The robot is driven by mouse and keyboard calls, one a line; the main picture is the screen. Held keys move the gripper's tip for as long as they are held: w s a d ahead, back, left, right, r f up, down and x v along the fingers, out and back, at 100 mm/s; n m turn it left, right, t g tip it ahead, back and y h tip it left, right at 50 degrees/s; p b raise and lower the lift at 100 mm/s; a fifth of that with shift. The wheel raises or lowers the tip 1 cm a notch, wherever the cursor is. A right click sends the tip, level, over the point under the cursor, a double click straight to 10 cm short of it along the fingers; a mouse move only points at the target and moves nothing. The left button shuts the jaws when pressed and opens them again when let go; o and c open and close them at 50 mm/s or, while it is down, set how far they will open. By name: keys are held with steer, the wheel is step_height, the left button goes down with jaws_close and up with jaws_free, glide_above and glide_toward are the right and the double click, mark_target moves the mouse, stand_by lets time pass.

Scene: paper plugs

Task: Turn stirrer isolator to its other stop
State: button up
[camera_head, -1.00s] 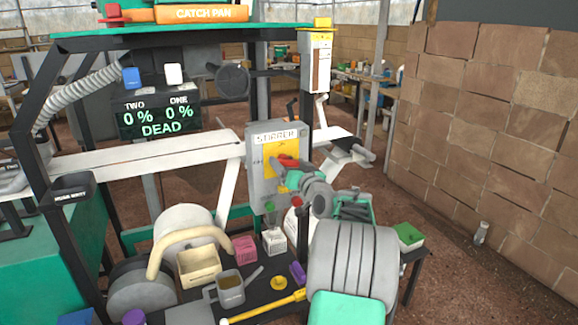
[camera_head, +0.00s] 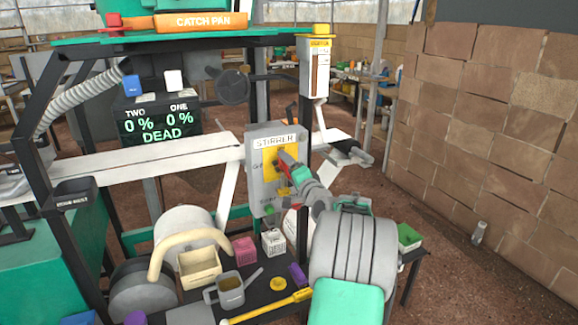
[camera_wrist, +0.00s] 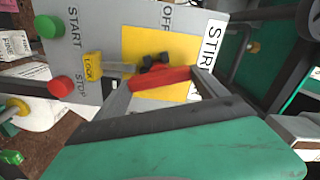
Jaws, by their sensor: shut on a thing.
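The stirrer isolator is a grey box (camera_head: 257,188) with a yellow plate (camera_head: 268,171) and a red handle (camera_head: 285,159). In the head view the handle slants from upper left to lower right, partly covered by my gripper (camera_head: 291,167). In the wrist view my gripper (camera_wrist: 160,82) is shut on the red handle (camera_wrist: 163,77), with a grey finger at each side of it. There the handle lies nearly along the START/STOP-to-STIRRER line of the panel. The OFF mark (camera_wrist: 166,18) is off to one side of it. The other position's mark is hidden.
A green START button (camera_wrist: 48,27), a red STOP button (camera_wrist: 60,88) and a yellow LOCK tab (camera_wrist: 93,66) are close to the handle. A bench with a watering can (camera_head: 231,290) and small boxes lies below. A display (camera_head: 158,122) reads DEAD.

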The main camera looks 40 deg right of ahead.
steer(key=shift+m+p, duration=1)
steer(key=shift+m, duration=1)
steer(key=shift+f, duration=0.1)
steer(key=o, duration=1.3)
steer(key=v, duration=0.7)
steer(key=shift+s+b, duration=0.35)
steer(key=shift+s, duration=0.05)
steer(key=shift+a, duration=0.15)
